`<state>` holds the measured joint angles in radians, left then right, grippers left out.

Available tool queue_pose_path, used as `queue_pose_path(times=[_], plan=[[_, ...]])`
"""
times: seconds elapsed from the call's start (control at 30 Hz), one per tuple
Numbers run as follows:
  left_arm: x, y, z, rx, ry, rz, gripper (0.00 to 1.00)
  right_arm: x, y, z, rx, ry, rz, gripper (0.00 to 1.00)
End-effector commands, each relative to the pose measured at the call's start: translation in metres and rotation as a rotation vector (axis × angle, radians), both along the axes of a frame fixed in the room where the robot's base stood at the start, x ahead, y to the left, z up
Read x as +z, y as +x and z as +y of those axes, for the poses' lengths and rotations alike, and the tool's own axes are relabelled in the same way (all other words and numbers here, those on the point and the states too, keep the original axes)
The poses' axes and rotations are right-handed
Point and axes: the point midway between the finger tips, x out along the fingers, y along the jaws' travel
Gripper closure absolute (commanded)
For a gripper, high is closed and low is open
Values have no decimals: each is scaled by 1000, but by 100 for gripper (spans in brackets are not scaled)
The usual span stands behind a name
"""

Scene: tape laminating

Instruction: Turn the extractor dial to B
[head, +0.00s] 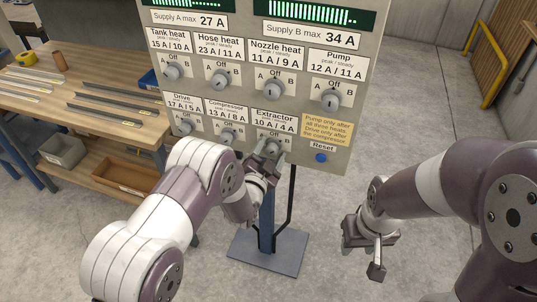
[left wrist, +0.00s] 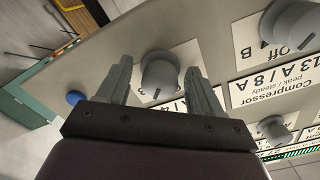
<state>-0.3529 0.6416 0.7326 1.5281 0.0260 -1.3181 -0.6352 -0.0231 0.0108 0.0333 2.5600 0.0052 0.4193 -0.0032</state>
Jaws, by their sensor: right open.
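The extractor dial (head: 272,147) is a grey knob at the bottom of the grey panel, under the label "Extractor 10 A / 4 A" (head: 273,120). In the head view my left gripper (head: 268,153) is at this dial and partly covers it. In the left wrist view the dial (left wrist: 160,75) sits between my two open fingers, with a narrow gap on each side. Its dark mark points to the lower side of that picture, towards the label; the exact setting is unclear, with its letters mostly hidden. My right gripper (head: 371,254) is open and empty, away from the panel.
The compressor dial (head: 227,136) is just left of the extractor dial, with the drive dial (head: 186,127) beyond it. A blue reset button (head: 321,158) is to the right. Above is a row with the pump dial (head: 331,99). A workbench (head: 110,125) stands at left.

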Motion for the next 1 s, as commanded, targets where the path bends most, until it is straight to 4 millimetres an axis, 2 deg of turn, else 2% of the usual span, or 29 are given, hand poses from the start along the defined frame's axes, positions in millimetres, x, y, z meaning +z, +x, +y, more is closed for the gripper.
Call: queue_pose_path(times=[0.13, 0.4, 0.5, 0.7, 1.0], plan=[[-2, -18, 6, 0, 0, 1, 34, -4, 0, 0, 0, 0, 0, 57], [-1, -87, 29, -1, 1, 3, 34, -15, 0, 0, 0, 0, 0, 57], [0, -105, 35, 0, 0, 1, 34, -17, 0, 0, 0, 0, 0, 57], [1, -120, 41, 0, 1, 2, 34, -18, 0, 0, 0, 0, 0, 57], [1, -120, 40, 0, 0, 1, 34, -17, 0, 0, 0, 0, 0, 57]])
